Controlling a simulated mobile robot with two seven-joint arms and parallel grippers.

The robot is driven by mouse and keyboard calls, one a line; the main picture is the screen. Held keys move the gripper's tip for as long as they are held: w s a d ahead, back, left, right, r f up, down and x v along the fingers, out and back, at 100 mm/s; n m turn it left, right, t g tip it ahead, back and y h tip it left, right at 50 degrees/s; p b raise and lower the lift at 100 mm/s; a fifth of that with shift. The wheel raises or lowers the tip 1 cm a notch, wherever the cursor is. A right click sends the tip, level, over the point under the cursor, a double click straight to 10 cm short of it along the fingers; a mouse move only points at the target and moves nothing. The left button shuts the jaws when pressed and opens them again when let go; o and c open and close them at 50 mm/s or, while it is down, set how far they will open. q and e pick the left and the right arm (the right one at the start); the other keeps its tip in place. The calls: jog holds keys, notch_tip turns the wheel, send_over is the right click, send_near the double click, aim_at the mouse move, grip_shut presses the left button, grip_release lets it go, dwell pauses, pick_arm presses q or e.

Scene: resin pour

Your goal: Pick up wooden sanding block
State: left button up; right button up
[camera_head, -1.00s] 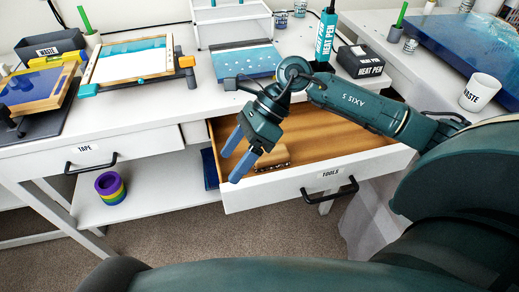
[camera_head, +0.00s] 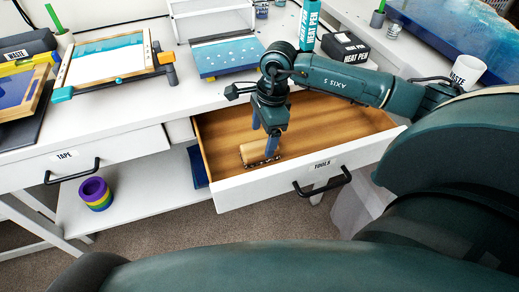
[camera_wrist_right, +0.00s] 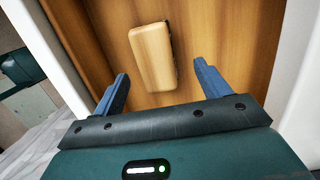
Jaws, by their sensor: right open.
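The wooden sanding block (camera_head: 254,152) lies in the open tools drawer (camera_head: 340,152), near its front left part. It is pale wood with a darker edge along one side. In the right wrist view the block (camera_wrist_right: 152,56) lies on the drawer floor, ahead of and between the two blue fingers. My right gripper (camera_head: 268,145) points down into the drawer, in front of part of the block in the head view. In the right wrist view my right gripper (camera_wrist_right: 160,84) is open and empty, with a wide gap between its fingers. My left gripper is not in view.
On the table above stand a blue panel (camera_head: 222,57), a framed screen (camera_head: 108,58) and heat pen boxes (camera_head: 343,45). Tape rolls (camera_head: 95,193) sit on the lower shelf.

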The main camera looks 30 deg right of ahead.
aim_at(260, 146)
jog(key=f, duration=0.2)
jog(key=a+f, duration=0.1)
jog(key=f, duration=0.1)
jog(key=shift+s+a+f, duration=0.1)
jog(key=shift+s+a, duration=0.05)
jog(key=c, duration=1.1)
